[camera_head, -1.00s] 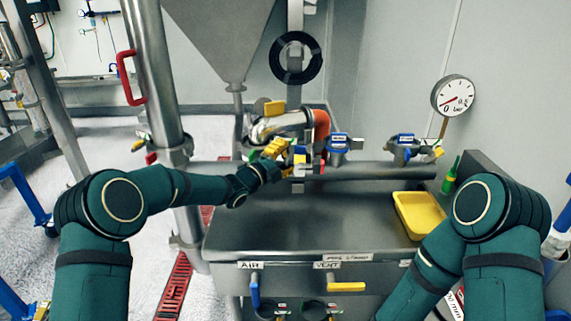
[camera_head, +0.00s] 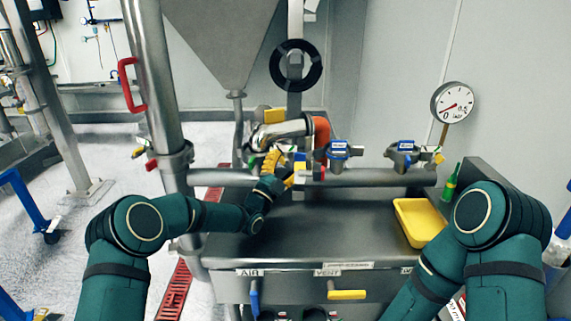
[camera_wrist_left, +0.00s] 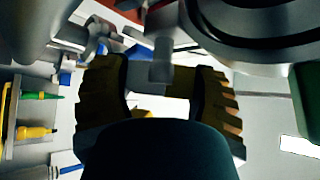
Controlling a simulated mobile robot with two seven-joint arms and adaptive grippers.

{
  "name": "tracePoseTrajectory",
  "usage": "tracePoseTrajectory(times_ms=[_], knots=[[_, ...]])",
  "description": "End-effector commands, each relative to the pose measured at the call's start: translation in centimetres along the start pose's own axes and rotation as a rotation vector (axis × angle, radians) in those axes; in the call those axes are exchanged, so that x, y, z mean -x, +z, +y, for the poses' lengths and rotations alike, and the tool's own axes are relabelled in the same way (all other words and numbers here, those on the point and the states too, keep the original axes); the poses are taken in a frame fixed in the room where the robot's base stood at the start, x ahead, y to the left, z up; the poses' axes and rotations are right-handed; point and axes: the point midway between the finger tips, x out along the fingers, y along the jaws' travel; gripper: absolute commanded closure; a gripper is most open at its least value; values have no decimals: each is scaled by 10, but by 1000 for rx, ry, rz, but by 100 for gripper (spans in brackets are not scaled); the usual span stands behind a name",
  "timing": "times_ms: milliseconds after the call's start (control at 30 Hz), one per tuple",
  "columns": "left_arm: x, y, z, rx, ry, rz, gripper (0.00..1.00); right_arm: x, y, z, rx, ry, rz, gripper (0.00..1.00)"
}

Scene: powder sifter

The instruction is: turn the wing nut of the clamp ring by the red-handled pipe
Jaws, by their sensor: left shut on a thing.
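My left gripper (camera_head: 282,170), with yellow finger pads, is at the pipework behind the steel bench, just below a shiny pipe elbow (camera_head: 283,130) with an orange-red end. In the left wrist view its pads (camera_wrist_left: 160,88) are on either side of a small grey metal part (camera_wrist_left: 161,62), which looks like the wing nut. The gripper is shut on it. The clamp ring's outline is hard to make out behind the fingers. The upright steel pipe (camera_head: 150,70) with a red handle (camera_head: 128,85) stands to the left. My right gripper is out of view.
A horizontal pipe (camera_head: 370,178) runs along the back of the bench (camera_head: 310,230), with blue-topped valves (camera_head: 338,151). A yellow tray (camera_head: 420,222) and a green bottle (camera_head: 450,188) are at the right. A gauge (camera_head: 452,102) stands behind them. The bench's middle is clear.

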Motion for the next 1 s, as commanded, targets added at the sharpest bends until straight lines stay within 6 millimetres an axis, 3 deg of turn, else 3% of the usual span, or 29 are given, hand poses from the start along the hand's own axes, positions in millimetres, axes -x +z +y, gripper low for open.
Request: tracePoseTrajectory(times_ms=[367,400,500,833,1000], knots=[[0,1,0,2,-3,-1,73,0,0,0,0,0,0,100],[0,1,0,2,-3,-1,31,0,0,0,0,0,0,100],[0,1,0,2,-3,-1,4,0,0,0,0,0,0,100],[2,0,0,2,-2,-1,4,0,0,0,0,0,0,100],[17,1,0,2,-1,-2,4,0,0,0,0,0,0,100]])
